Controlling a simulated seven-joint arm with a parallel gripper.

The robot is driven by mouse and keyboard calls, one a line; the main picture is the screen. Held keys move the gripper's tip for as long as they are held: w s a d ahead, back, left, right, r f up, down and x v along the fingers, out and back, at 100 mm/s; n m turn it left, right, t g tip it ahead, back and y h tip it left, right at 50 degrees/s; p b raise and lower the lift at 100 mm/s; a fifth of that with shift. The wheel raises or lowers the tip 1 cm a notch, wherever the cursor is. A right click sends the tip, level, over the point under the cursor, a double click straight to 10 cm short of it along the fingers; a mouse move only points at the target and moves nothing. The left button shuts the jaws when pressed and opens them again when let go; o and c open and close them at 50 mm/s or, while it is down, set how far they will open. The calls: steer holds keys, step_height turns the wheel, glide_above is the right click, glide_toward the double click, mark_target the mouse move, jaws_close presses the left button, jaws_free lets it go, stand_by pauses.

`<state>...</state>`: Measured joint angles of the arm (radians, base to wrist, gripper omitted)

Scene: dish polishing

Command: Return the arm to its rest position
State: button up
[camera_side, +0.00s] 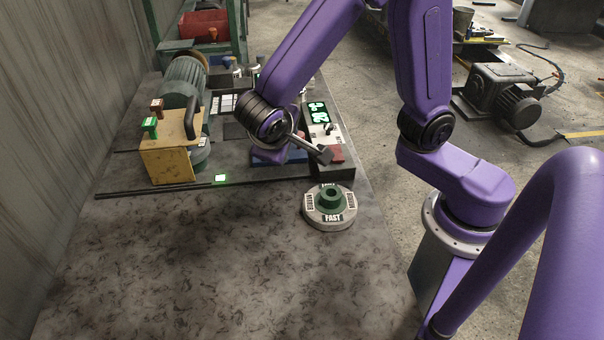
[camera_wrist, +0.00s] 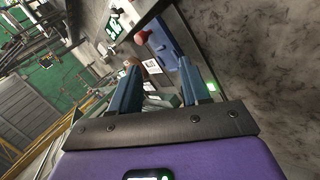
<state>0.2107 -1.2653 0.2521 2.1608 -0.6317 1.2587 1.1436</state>
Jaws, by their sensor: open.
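My gripper (camera_wrist: 157,66) is open in the wrist view, with two blue-grey fingers apart. I see nothing held between them. Behind them are parts of the bench equipment, including a blue block (camera_wrist: 163,48) and a red knob (camera_wrist: 142,37). In the side view my purple arm bends down from the top, and its wrist hangs over the bench beside the control box (camera_side: 322,128) with green displays. The arm looks bent and raised off the bench top.
A round dial (camera_side: 323,219) marked FAST sits on the bench (camera_side: 210,265), right of centre. A yellow machine housing (camera_side: 165,160) with a green motor (camera_side: 186,78) stands at left. A red cylinder (camera_side: 204,25) is at the back. The bench's front is clear.

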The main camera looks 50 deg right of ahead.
steer(key=s+d+n+g+y, duration=0.1)
steer(key=s+d+n+y, duration=0.2)
steer(key=s, duration=0.5)
steer(key=s+d+n+g+y, duration=0.2)
steer(key=s+n, duration=0.4)
steer(key=s, duration=0.3)
steer(key=shift+s+d+r+g+y, duration=0.3)
steer(key=shift+d+y, duration=0.15)
steer(key=shift+y, duration=0.95)
steer(key=shift+w, duration=0.1)
